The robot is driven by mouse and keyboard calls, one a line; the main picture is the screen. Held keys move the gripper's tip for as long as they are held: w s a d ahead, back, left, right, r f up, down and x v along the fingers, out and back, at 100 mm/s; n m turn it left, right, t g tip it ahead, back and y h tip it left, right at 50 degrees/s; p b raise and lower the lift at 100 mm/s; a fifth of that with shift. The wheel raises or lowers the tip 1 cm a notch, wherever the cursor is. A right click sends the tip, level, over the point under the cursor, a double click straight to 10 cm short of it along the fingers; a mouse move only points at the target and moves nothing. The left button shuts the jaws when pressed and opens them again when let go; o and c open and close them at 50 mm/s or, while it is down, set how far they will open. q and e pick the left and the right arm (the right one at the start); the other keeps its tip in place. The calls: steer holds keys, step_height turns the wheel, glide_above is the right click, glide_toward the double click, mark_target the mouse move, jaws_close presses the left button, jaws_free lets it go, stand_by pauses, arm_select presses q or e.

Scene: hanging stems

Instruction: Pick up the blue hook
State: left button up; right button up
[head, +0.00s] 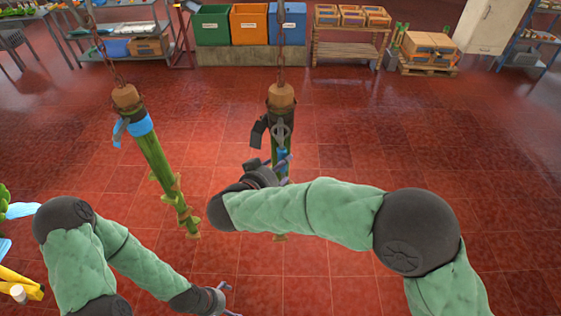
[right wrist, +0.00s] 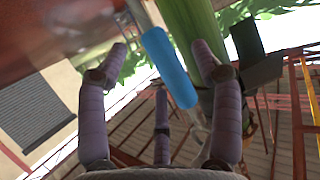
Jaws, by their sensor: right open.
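The blue hook shows in the right wrist view as a blue handle (right wrist: 168,66) on a thin grey rod. It hangs against a green stem (right wrist: 190,22). In the head view the hook's grey upper part (head: 281,132) and some blue show at the right hanging stem, partly hidden by my arm. My right gripper (head: 283,165) is open at the hook. In the right wrist view its fingers (right wrist: 163,62) stand apart on both sides of the blue handle; I cannot tell whether they touch it. My left gripper (head: 228,298) is low at the bottom edge, small and partly cut off.
A second green stem (head: 161,165) with a blue band (head: 140,125) hangs tilted at left. Both stems hang on chains from brown blocks. Green, orange and blue bins (head: 249,24) and a pallet rack (head: 350,40) stand at the back. The red tiled floor at right is clear.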

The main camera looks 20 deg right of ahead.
mark_target(284, 170)
steer(key=shift+x, duration=1.2)
steer(key=shift+w+d+f, duration=0.15)
steer(key=shift+w+d, duration=0.15)
steer(key=shift+d, duration=0.1)
steer(key=shift+s+a, duration=0.1)
steer(key=c, duration=0.4)
jaws_close()
